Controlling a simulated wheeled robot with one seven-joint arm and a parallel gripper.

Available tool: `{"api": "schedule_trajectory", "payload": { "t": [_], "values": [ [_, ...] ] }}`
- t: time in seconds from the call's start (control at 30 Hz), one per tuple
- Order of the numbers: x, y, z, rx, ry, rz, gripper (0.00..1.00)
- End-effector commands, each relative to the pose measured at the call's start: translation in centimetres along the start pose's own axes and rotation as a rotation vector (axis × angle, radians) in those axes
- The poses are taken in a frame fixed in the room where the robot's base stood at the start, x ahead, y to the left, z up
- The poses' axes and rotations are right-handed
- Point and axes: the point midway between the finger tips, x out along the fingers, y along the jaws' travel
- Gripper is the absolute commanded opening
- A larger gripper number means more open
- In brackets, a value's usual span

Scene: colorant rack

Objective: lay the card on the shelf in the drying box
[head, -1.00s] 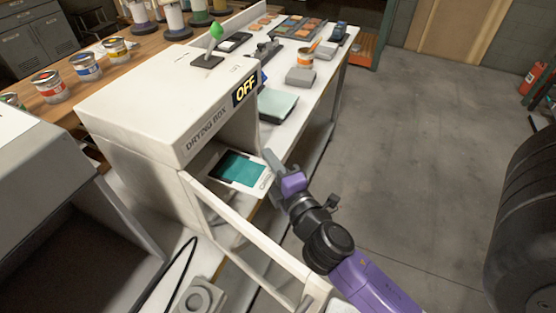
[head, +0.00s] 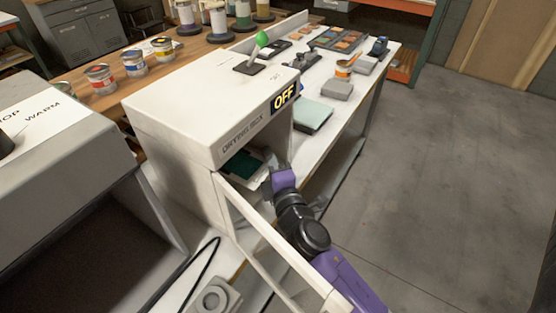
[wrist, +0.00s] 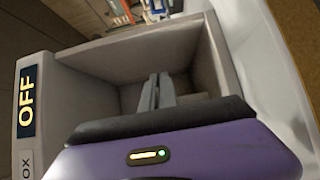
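The card (head: 247,163), with a dark teal face, is partly inside the mouth of the drying box (head: 190,118), in shadow and roughly level. My gripper (head: 270,180) is at the card's near right edge, shut on it. In the wrist view my gripper's two grey fingers (wrist: 157,88) are close together and point into the grey box interior (wrist: 200,62). The card is hard to make out there, seemingly edge-on. The shelf is mostly hidden in the head view, so I cannot tell whether the card touches it.
The box's OFF sign (head: 285,96) is right beside the opening. A green-knobbed lever (head: 262,40) stands on top. A pale frame (head: 265,235) runs below the opening, near my arm. A pale green pad (head: 312,115) and grey blocks (head: 337,89) lie on the bench behind.

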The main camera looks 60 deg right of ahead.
Motion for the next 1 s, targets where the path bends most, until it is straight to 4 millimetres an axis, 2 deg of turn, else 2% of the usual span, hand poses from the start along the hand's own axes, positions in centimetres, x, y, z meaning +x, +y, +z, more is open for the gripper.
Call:
{"api": "schedule_trajectory", "payload": {
  "t": [0.43,1.0],
  "values": [
    [2.9,-0.2,-2.3,0.000,0.000,0.002,0.00],
    [3.4,-0.3,-2.8,0.000,0.000,0.000,0.00]
  ]
}}
